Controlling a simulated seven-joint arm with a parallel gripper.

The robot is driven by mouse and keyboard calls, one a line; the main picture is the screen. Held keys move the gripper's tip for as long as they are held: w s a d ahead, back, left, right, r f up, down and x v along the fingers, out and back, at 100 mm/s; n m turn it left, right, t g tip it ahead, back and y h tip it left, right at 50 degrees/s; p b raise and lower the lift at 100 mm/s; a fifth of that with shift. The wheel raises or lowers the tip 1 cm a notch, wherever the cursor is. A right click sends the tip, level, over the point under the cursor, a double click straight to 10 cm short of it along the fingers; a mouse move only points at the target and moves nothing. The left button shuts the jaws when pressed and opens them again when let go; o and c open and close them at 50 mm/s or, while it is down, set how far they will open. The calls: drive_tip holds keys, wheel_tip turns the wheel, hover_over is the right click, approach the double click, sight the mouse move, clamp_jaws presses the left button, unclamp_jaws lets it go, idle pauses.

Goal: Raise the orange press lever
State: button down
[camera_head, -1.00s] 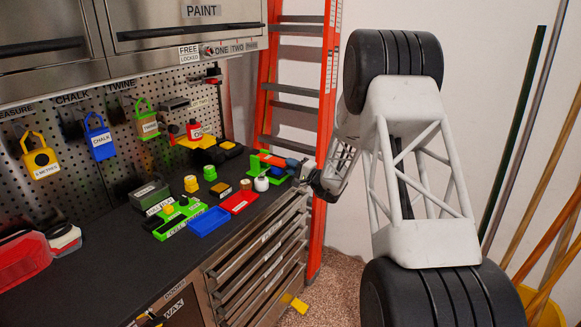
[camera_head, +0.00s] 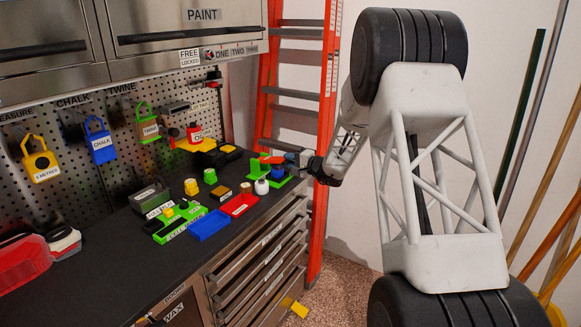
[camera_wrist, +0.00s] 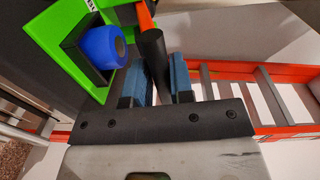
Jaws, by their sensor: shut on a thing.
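The orange press lever (camera_head: 273,159) sticks out to the right from the upright of the green press (camera_head: 256,163) at the far end of the bench. It looks about level. In the wrist view the orange arm (camera_wrist: 146,15) ends in a black grip (camera_wrist: 153,58). My gripper (camera_wrist: 161,75) is shut on this grip, with one blue finger pad on each side. In the head view my gripper (camera_head: 293,158) is small, at the lever's right end. The blue round piece (camera_wrist: 101,46) sits in the green press frame, left of the lever in the wrist view.
A red tray (camera_head: 239,205), a blue tray (camera_head: 209,224) and small pots fill the bench nearer. The orange ladder (camera_head: 325,150) stands right behind the bench end, near my gripper.

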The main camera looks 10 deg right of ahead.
sight(277, 157)
drive_tip(key=r, duration=0.1)
drive_tip(key=r+g+h, duration=0.1)
drive_tip(key=r, duration=0.1)
drive_tip(key=shift+w+a+g+h, duration=0.3)
drive_tip(key=shift+w+a, duration=0.05)
drive_tip(key=shift+w+a+r+g+h, duration=0.25)
drive_tip(key=shift+r+g+h, duration=0.1)
drive_tip(key=shift+r, duration=0.2)
drive_tip(key=shift+w+a+r+g+h, duration=0.25)
drive_tip(key=shift+r+g+h, duration=0.1)
drive_tip(key=shift+r, duration=0.15)
drive_tip(key=shift+w+a+r+g+h, duration=0.3)
drive_tip(key=shift+r+g+h, duration=0.05)
drive_tip(key=shift+r, duration=0.15)
drive_tip(key=shift+w+a+r+g+h, duration=0.25)
drive_tip(key=shift+r+g+h, duration=0.1)
drive_tip(key=shift+r, duration=0.1)
drive_tip(key=shift+w+a+r+g+h, duration=0.7)
drive_tip(key=shift+r, duration=0.05)
drive_tip(key=w+a+r+g+h, duration=0.2)
drive_tip(key=w+a+g+h, duration=0.2)
drive_tip(key=w+a, duration=0.1)
drive_tip(key=shift+w+a, duration=0.35)
drive_tip(key=shift+a, duration=0.2)
